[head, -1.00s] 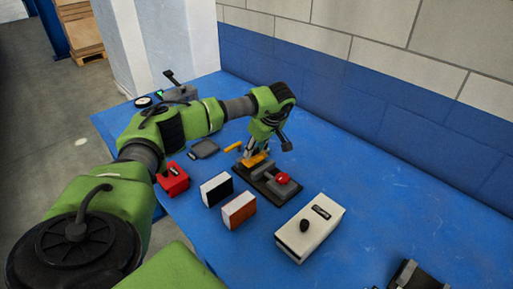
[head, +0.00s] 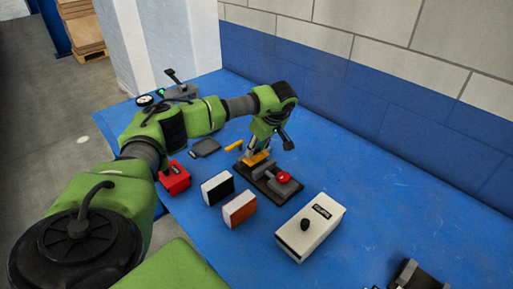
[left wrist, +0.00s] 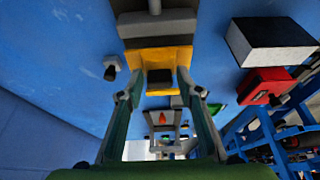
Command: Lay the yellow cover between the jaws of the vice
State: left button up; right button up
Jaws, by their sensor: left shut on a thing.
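The yellow cover (head: 256,159) is a small plate with a dark block at its middle. It shows large in the left wrist view (left wrist: 148,57). My left gripper (head: 258,151) is shut on it, with a finger on either side in the left wrist view (left wrist: 160,92). The vice (head: 270,186) has a dark base, grey jaws and a red part. The cover is at its far-left end in the head view, beside the grey jaw block (left wrist: 157,24) in the wrist view. I cannot tell whether they touch.
A red box (head: 174,180), a black-and-white block (head: 217,188) and an orange-and-white block (head: 239,210) stand left of the vice. A cream box (head: 310,230) with a black knob stands in front. A second yellow piece (head: 233,147) lies behind.

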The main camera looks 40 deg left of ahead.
aim_at(258, 153)
pick_arm(q)
jog(key=shift+f, duration=0.1)
jog(key=shift+f+b, duration=0.45)
jog(key=shift+f, duration=0.3)
jog(key=shift+f, duration=0.35)
jog(key=shift+f+b, duration=0.35)
jog(key=shift+f, duration=0.5)
dwell(1.0)
jog(key=o, duration=1.6)
jog(key=shift+c, duration=0.2)
